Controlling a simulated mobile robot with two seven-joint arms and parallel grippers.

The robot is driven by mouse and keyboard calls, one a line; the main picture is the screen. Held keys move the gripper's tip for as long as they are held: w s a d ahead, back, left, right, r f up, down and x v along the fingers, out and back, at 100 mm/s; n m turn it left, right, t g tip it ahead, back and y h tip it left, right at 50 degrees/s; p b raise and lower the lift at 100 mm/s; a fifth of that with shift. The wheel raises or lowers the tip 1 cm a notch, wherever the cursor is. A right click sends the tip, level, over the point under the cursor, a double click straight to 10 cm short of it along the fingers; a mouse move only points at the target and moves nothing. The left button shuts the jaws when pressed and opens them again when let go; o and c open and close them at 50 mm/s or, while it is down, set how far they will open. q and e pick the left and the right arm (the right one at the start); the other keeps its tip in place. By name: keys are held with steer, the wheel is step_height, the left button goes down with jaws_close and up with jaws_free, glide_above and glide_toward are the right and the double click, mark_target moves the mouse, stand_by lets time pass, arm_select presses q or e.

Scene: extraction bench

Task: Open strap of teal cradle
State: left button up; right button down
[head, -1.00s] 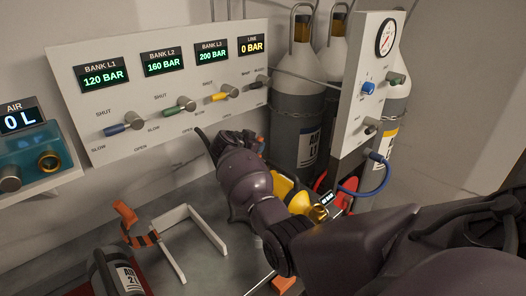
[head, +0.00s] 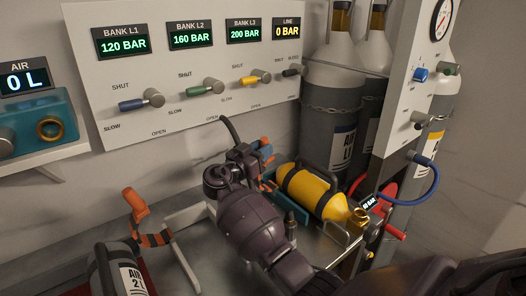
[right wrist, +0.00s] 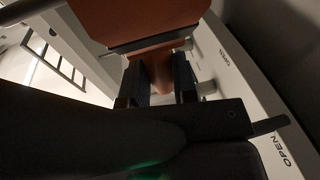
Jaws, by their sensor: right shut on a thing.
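The teal cradle (head: 268,187) stands on the bench at centre, partly hidden behind my right arm. A yellow cylinder (head: 322,193) with dark bands lies beside it; whether it rests in the cradle is hard to tell. The orange strap (head: 266,151) rises at the cradle's back end. My right gripper (head: 257,160) is at this strap. In the right wrist view the strap's wide orange part (right wrist: 140,22) is above, and its narrower part sits between the fingers (right wrist: 158,80), which are shut on it. My left gripper is out of view.
The valve panel (head: 190,75) stands behind my right gripper. A white frame with another orange strap (head: 150,237) and a grey cylinder (head: 122,272) are at front left. Tall gas cylinders (head: 333,120), a gauge panel (head: 415,90) and a blue hose (head: 432,190) are at right.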

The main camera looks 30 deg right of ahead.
stand_by(0.3)
steer(key=c, duration=0.9)
jaws_free()
steer(key=shift+a, duration=0.1)
steer(key=b+v, duration=0.1)
steer(key=v, duration=0.9)
steer(key=shift+a+f, duration=0.2)
steer(key=shift+a, duration=0.15)
steer(key=shift+c, duration=0.2)
